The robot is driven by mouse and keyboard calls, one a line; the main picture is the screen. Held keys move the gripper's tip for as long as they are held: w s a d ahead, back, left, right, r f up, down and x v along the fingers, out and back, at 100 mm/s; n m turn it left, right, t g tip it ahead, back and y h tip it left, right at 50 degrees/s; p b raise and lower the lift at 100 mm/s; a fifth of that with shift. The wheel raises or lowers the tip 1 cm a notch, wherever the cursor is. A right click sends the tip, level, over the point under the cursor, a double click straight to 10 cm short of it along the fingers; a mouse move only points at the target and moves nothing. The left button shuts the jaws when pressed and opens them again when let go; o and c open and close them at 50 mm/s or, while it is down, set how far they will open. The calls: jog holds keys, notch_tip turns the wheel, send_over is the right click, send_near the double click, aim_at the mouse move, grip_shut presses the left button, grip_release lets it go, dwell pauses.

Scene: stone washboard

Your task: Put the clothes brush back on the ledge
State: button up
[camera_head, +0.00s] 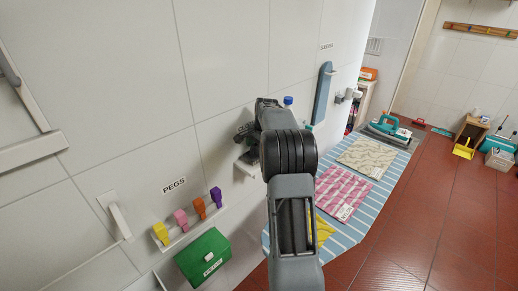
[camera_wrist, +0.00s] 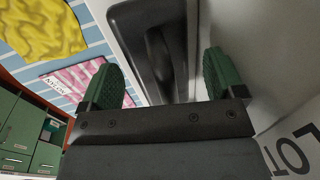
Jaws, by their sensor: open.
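My gripper (camera_head: 243,133) is at the wall, beside a small white ledge (camera_head: 247,168). In the wrist view my gripper (camera_wrist: 163,76) is open, with a green pad on each side. A dark grey, rounded object, apparently the clothes brush (camera_wrist: 128,28), lies between and beyond the pads. It seems to rest on the pale ledge (camera_wrist: 99,14), with a gap to the right pad; contact on the left cannot be told. My arm hides the brush in the head view. Part of a wall label (camera_wrist: 292,152) reads "LOT".
A blue board (camera_head: 322,95) stands at the wall beyond my gripper. A striped mat (camera_head: 347,229) with folded cloths lies at right.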

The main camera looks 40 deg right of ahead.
notch_tip(320, 180, up, 12)
jog(key=s, duration=0.2)
jog(key=s+a+r+n, duration=0.2)
jog(key=s+a+n, duration=0.15)
jog(key=a, duration=0.55)
jog(key=s+a+f+n+t, duration=0.1)
jog(key=s+a+f+n, duration=0.3)
jog(key=s+a, duration=0.5)
jog(key=s+a+f+n+t, duration=0.1)
jog(key=s+a+f+n, duration=0.4)
jog(key=s+a+n, duration=0.3)
jog(key=shift+s+a+t, duration=0.3)
jog(key=shift+s+a, duration=0.1)
jog(key=shift+s, duration=1)
jog(key=shift+n, duration=0.25)
